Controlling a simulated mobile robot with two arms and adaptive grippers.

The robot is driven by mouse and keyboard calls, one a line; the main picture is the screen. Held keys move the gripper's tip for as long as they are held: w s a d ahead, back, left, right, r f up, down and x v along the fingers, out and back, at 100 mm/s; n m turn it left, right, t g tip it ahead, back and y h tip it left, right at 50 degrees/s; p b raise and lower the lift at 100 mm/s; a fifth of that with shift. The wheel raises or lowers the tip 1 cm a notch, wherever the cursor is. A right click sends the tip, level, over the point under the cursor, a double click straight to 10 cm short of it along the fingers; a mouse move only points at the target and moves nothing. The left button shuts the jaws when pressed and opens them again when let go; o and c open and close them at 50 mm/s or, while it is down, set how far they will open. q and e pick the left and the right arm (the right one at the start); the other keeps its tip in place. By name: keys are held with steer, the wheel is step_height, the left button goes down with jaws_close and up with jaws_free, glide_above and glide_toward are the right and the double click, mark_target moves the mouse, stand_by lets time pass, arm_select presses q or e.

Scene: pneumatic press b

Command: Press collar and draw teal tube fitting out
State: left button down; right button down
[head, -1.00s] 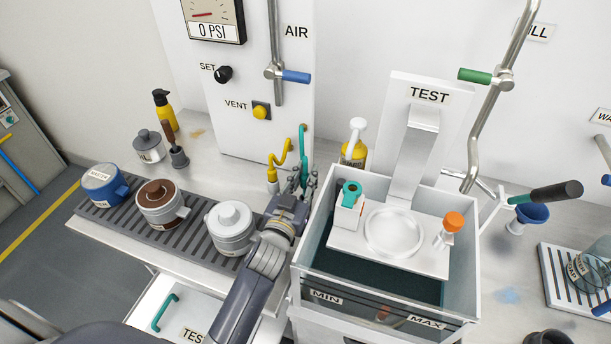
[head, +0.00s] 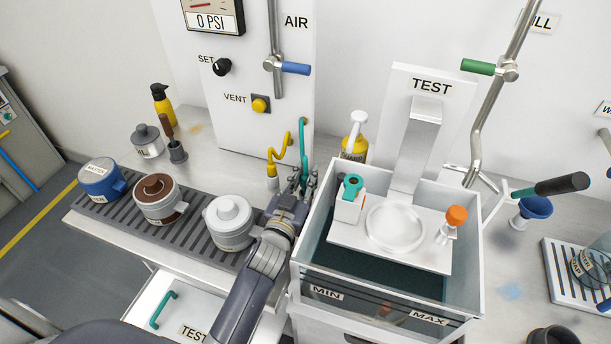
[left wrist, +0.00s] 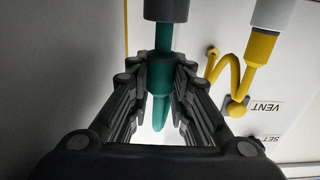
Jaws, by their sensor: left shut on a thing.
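The teal tube (head: 302,142) comes down the front of the white AIR panel, just right of the yellow coiled tube. My left gripper (head: 304,182) is at its lower end, beside the tank's left back corner. In the left wrist view my gripper (left wrist: 161,92) is shut on the teal tube fitting (left wrist: 160,70), its fingers on both sides of it. A dark grey cylindrical part (left wrist: 166,10) sits at the picture's top edge, in line with the fitting. I cannot tell whether the collar is pressed. My right gripper is not in view.
The yellow tube (head: 284,150) hangs close by. The open TEST tank (head: 480,250) stands right of my gripper, holding a white platform. Lidded pots, one white (head: 228,222), stand on a ribbed rack to the left. The gauge reads 0 PSI.

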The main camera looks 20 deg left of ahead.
arm_select(q)
steer(key=shift+f+b, duration=0.3)
steer(key=shift+f, duration=0.2)
steer(key=c, duration=1.4)
jaws_free()
steer(key=shift+r, duration=0.1)
steer(key=shift+o, duration=0.2)
steer(key=shift+r, duration=0.15)
step_height(320, 180, up, 10)
steer(key=shift+f, duration=0.15)
steer(key=shift+f, duration=0.1)
